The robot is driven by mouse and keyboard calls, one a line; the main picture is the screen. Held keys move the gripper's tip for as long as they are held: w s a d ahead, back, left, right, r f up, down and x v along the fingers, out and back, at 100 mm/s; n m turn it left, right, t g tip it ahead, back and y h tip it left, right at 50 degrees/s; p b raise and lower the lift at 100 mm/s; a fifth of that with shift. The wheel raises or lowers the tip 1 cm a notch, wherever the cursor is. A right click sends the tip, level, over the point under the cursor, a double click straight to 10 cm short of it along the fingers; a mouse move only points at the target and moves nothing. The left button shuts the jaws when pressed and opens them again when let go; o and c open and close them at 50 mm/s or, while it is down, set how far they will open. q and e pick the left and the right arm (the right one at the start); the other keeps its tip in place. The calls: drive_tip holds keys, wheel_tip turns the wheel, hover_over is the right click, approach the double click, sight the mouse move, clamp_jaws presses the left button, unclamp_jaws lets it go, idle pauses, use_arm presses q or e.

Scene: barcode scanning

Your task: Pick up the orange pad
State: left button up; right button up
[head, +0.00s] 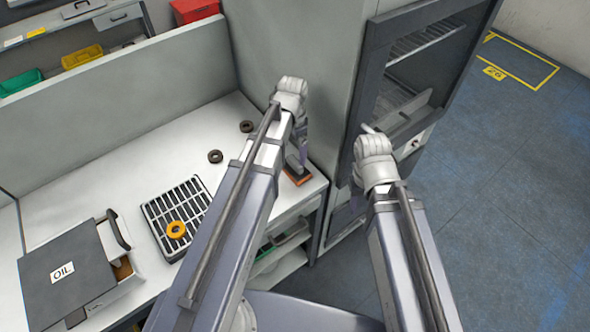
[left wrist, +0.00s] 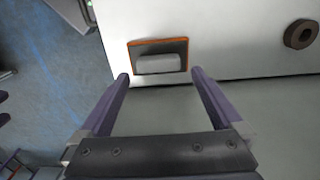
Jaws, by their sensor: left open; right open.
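The orange pad (head: 299,178) lies at the right front corner of the white worktop, partly hidden by my left arm. In the left wrist view the pad (left wrist: 134,57) shows an orange edge, a dark face and a pale grey block on top. My left gripper (left wrist: 160,74) is open and empty, its two fingertips in front of the pad on either side in the picture. In the head view my left gripper (head: 300,148) is mostly hidden behind its wrist, above the pad. My right gripper (head: 357,178) is open beside the machine, with its fingers mostly hidden.
Two dark rings (head: 215,156) lie on the worktop (head: 150,160), left of my left arm. An orange ring (head: 176,229) sits on a black slotted rack (head: 158,207). A box marked OIL (head: 85,262) is at the left. An open-fronted grey machine (head: 362,60) stands right of the worktop.

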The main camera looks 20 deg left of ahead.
sight(295, 161)
use_arm(q)
drive_tip(key=shift+w+d+f+b, duration=0.1)
drive_tip(key=shift+d+f+b, duration=0.05)
drive_tip(key=shift+f+b, duration=1.2)
drive_tip(key=shift+d+f+b, duration=0.1)
drive_tip(key=shift+f+b, duration=1.15)
drive_tip(key=shift+f, duration=0.05)
drive_tip(key=shift+r, duration=0.1)
drive_tip(key=shift+c, duration=0.2)
drive_tip(key=c, duration=1.1)
drive_tip(key=shift+r, duration=0.1)
wheel_tip(295, 161, up, 10)
drive_tip(key=p, duration=1)
